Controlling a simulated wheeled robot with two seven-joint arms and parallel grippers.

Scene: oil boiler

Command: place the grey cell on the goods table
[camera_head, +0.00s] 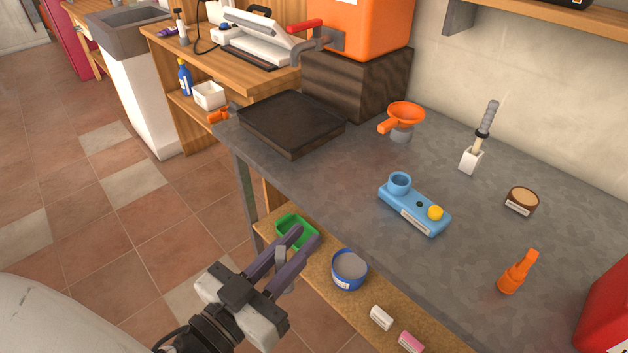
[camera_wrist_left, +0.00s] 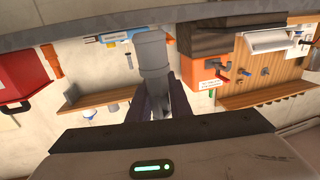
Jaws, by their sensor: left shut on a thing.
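My left gripper (camera_head: 306,236) is at the front side of the grey-topped table (camera_head: 335,185), out past its near edge and over the lower shelf in the picture. It is shut on the grey cell (camera_wrist_left: 152,55), a stepped grey cylinder that shows between the fingers in the wrist view. In the head view only a small grey part of the cell (camera_head: 281,256) shows between the fingers. No label tells whether this table is the goods table. My right gripper is not in view.
The lower shelf holds a green bin (camera_head: 292,227) and blue tin (camera_head: 349,270). Bare tabletop lies between the tray and device.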

